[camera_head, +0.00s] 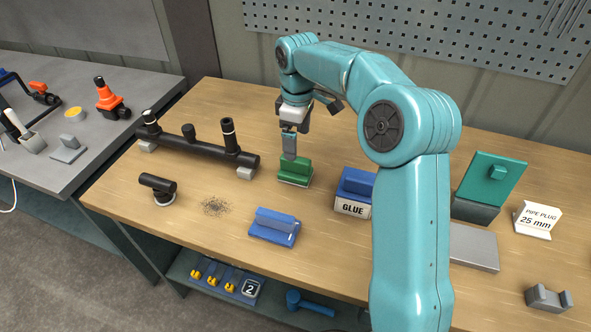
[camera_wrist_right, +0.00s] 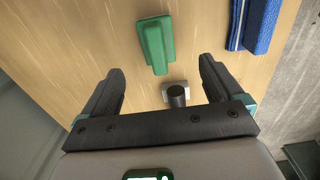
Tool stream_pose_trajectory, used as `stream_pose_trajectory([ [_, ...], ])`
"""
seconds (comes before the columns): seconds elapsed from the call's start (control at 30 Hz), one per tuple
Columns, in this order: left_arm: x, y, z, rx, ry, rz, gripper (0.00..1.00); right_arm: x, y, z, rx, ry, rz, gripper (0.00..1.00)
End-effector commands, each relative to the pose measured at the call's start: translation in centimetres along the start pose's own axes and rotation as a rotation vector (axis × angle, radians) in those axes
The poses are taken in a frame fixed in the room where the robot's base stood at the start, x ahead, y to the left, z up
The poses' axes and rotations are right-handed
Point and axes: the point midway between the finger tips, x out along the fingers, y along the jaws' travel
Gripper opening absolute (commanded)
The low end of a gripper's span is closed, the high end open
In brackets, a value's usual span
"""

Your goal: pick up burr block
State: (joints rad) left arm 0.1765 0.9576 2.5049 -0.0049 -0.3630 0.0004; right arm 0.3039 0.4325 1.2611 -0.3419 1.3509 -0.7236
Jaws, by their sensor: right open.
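No block in view carries a readable burr label. A green block (camera_head: 295,172) with a raised grip bar sits on the wooden bench; it also shows in the right wrist view (camera_wrist_right: 155,42), beyond the fingertips. A blue block (camera_head: 274,228) with a similar grip lies nearer the front edge and shows at the top right of the wrist view (camera_wrist_right: 262,22). My right gripper (camera_head: 289,153) hangs just above and behind the green block. My left gripper is out of view.
A black pipe assembly (camera_head: 190,148) on grey supports lies left of the gripper. Dark shavings (camera_head: 214,206) and a black elbow fitting (camera_head: 158,187) lie at the left. A pegboard (camera_head: 440,35) backs the bench.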

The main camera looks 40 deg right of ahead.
Motion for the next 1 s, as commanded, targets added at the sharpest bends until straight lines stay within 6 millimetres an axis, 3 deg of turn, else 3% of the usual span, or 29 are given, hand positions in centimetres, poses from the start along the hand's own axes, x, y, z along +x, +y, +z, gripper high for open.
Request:
stream_pose_trajectory([
  [0.1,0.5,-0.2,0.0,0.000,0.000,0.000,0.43,2.9,-0.1,0.1,0.001,-0.004,-0.003,0.94],
  [0.43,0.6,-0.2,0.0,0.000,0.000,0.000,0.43,6.3,0.1,-0.3,0.000,-0.003,-0.003,0.94],
  [0.63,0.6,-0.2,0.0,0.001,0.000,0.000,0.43,9.5,0.6,-0.6,0.000,-0.003,-0.003,0.94],
  [0.97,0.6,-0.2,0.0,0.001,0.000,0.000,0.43,10.6,0.8,-0.6,0.001,-0.001,-0.001,0.94],
  [1.0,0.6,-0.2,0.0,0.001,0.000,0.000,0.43,10.6,0.7,-0.6,0.001,-0.001,-0.001,0.87],
])
